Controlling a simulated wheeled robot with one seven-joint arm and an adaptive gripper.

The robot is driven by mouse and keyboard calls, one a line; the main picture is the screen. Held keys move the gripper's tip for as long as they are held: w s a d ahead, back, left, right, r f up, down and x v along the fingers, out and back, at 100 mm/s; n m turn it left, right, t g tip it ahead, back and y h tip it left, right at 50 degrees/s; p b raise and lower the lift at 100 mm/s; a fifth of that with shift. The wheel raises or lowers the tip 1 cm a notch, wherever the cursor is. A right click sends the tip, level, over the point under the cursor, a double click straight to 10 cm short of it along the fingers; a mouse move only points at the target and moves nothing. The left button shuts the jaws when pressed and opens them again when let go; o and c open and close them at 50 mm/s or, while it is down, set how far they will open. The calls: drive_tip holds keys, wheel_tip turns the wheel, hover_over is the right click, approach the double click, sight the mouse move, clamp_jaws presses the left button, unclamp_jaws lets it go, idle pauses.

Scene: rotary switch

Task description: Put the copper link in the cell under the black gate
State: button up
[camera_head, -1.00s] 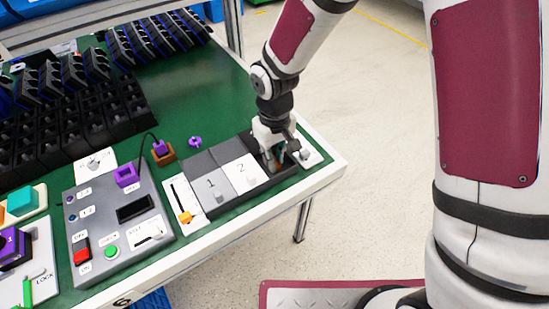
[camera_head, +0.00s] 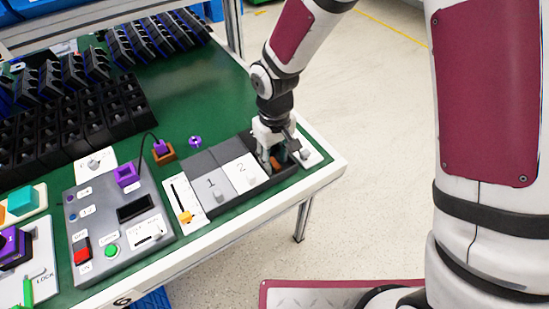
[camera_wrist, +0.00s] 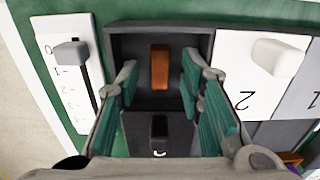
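The copper link (camera_wrist: 160,67) is an orange-brown bar inside the open dark cell (camera_wrist: 132,45). It appears to rest there, with a visible gap to the fingers on both sides; it also shows in the head view (camera_head: 276,163). The black gate (camera_wrist: 140,135), with a dark knob, is shifted off the cell to the lower part of the wrist view and leaves the cell uncovered. My gripper (camera_wrist: 157,98) is open and empty, its teal finger pads left and right of the link's line. It also shows over the cell in the head view (camera_head: 276,158).
A white gate 2 (camera_head: 240,172) and grey gate 1 (camera_head: 208,187) cover the neighbouring cells. White slider panels stand at both ends, one with a grey knob (camera_wrist: 70,52). A grey control box (camera_head: 100,215) and black bins (camera_head: 90,115) lie farther left.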

sight(274, 163)
drive_tip(key=s+d+r+m, duration=0.1)
drive_tip(key=d+r, duration=0.2)
drive_tip(key=r, duration=0.6)
drive_tip(key=s+d+r, duration=0.1)
drive_tip(key=d+r, duration=0.2)
drive_tip(key=r, duration=0.6)
drive_tip(key=s+d+r+m+t, duration=0.1)
drive_tip(key=s+d+r+m, duration=0.2)
drive_tip(key=s+d, duration=0.4)
drive_tip(key=s+d+r+m+t, duration=0.1)
drive_tip(key=s+d+r, duration=0.4)
drive_tip(key=s, duration=0.8)
drive_tip(key=shift+s+d+m+t+p, duration=0.25)
drive_tip(key=shift+d+m+t+p, duration=0.2)
drive_tip(key=shift+d+m, duration=0.6)
drive_tip(key=shift+d, duration=0.1)
wheel_tip(274, 163, up, 6)
drive_tip(key=t+p, duration=0.1)
drive_tip(key=p, duration=0.4)
drive_tip(key=shift+r, duration=0.25)
